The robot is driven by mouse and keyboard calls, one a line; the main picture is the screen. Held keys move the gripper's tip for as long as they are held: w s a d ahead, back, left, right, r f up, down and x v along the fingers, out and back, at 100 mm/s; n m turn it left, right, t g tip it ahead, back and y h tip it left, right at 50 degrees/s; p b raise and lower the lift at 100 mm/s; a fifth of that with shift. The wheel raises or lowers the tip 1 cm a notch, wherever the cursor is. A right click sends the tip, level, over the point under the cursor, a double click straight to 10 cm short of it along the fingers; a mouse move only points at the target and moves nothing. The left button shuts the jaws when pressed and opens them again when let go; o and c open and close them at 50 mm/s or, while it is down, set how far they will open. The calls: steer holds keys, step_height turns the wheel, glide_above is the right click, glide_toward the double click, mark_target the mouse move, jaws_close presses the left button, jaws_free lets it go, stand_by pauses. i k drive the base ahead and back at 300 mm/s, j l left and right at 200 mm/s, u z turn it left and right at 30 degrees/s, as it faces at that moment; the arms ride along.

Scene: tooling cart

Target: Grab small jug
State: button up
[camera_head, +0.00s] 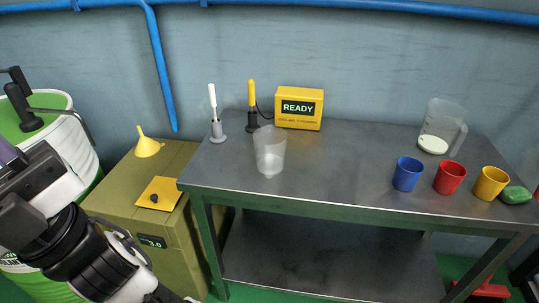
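Two clear vessels stand upright on the grey metal cart top (330,165). The smaller clear jug (270,150) is left of centre near the front edge, empty as far as I can tell, with no handle that I can make out. The larger clear jug (445,122) is at the right rear, with a handle on its right side and something white at its bottom. My arm reaches down from the left edge to the bottom of the picture, left of the cart. My gripper is out of the picture, and nothing touches either jug.
Blue (407,174), red (449,178) and yellow cups (490,183) stand at the front right beside a green object (515,195). A yellow READY box (299,108) and two upright tools are at the back. An olive cabinet (150,215) with a yellow funnel (147,146) stands left.

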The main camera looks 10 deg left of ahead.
mark_target(271, 140)
steer(key=l+u, duration=0.15)
steer(key=l, duration=0.55)
steer(key=u, duration=1.5)
steer(key=i+l, duration=0.05)
steer(key=l, duration=0.05)
